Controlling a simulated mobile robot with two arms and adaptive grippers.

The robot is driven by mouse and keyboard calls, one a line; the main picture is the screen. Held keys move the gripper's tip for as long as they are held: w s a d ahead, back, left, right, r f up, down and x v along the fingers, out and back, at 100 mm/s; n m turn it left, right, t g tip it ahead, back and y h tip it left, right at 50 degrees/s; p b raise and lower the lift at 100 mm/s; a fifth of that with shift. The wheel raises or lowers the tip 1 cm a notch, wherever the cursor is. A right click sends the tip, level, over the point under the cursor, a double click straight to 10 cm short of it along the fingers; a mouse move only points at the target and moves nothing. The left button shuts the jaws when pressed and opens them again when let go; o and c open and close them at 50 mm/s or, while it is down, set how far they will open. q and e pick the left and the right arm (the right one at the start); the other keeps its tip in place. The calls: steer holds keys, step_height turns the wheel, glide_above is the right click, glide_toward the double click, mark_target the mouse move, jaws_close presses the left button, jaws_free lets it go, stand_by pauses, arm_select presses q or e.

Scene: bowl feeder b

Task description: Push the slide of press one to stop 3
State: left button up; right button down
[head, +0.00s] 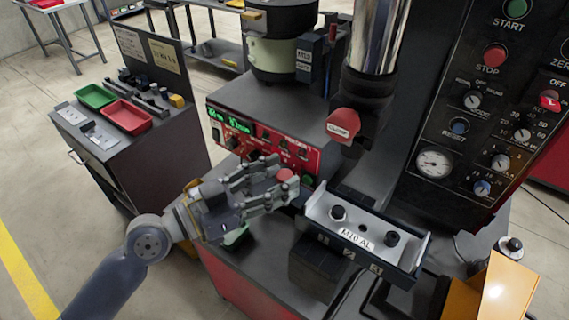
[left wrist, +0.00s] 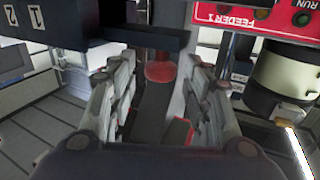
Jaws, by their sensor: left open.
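A silver slide tray (head: 338,229) labelled "M10 AL", with two black knobs, sits on a dark block (head: 318,262) right of centre in the head view. Stop numbers 1, 2 and 3 run left to right along its front. In the left wrist view the block (left wrist: 85,32) shows upside down at upper left, with 1 and 2 readable. My left gripper (head: 286,175) is open and empty, left of the tray's left end and apart from it. In the left wrist view its fingers (left wrist: 160,95) stand wide apart, with a red round knob (left wrist: 160,72) beyond them.
A red feeder panel (head: 272,142) stands close behind my left gripper. A red labelled knob (head: 343,124) and a shiny column (head: 375,35) rise behind the tray. A black control panel (head: 480,120) stands at right, a yellow box (head: 505,290) at front right.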

arm_select(q)
steer(key=shift+p+x, duration=0.3)
steer(key=shift+x, duration=0.8)
jaws_close()
steer(key=shift+f, duration=0.1)
steer(key=shift+w, duration=0.1)
